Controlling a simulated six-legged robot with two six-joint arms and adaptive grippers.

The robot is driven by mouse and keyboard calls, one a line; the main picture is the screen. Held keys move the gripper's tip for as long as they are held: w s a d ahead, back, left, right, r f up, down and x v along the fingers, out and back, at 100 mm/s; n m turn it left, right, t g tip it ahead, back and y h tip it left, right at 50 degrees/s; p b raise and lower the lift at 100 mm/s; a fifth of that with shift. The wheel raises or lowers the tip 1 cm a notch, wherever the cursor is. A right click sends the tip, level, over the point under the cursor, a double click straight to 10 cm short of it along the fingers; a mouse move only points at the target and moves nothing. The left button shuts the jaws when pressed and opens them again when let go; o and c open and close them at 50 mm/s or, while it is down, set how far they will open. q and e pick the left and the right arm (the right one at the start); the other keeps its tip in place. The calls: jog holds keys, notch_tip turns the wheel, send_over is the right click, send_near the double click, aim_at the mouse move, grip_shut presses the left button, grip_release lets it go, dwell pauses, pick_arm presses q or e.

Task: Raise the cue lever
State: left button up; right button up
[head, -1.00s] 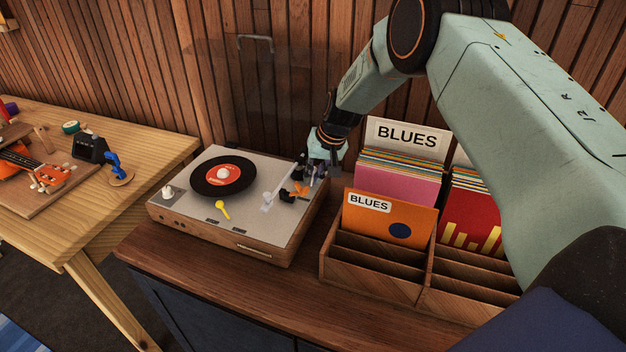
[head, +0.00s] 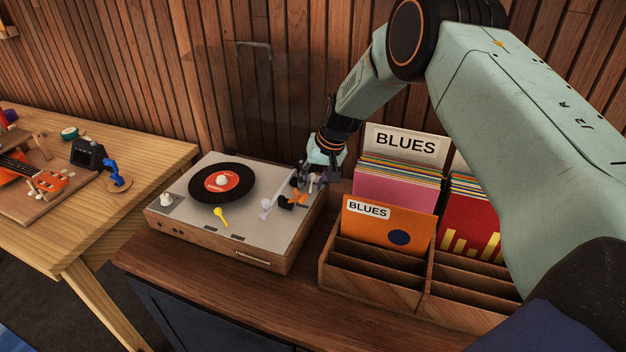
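The turntable (head: 190,229) stands on the dark wooden cabinet, with a black record (head: 203,188) with a red label on its platter. A pale tonearm (head: 278,194) lies to the right of the record, off it. A small orange lever-like part (head: 295,201), which may be the cue lever, sits by the tonearm's base; I cannot tell whether it is up or down. My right gripper (head: 309,180) is at the back right corner of the turntable, close to the orange part. Its fingers are small and dark, and their contact and opening are unclear. My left gripper is not in view.
A yellow key-like part (head: 220,217) lies on the deck's front. Wooden record crates (head: 374,273) with BLUES sleeves (head: 389,223) stand close on the right. A workbench (head: 130,177) with a ukulele is at left. The cabinet top (head: 185,275) is clear in front.

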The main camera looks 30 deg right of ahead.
jog(key=v, duration=1.2)
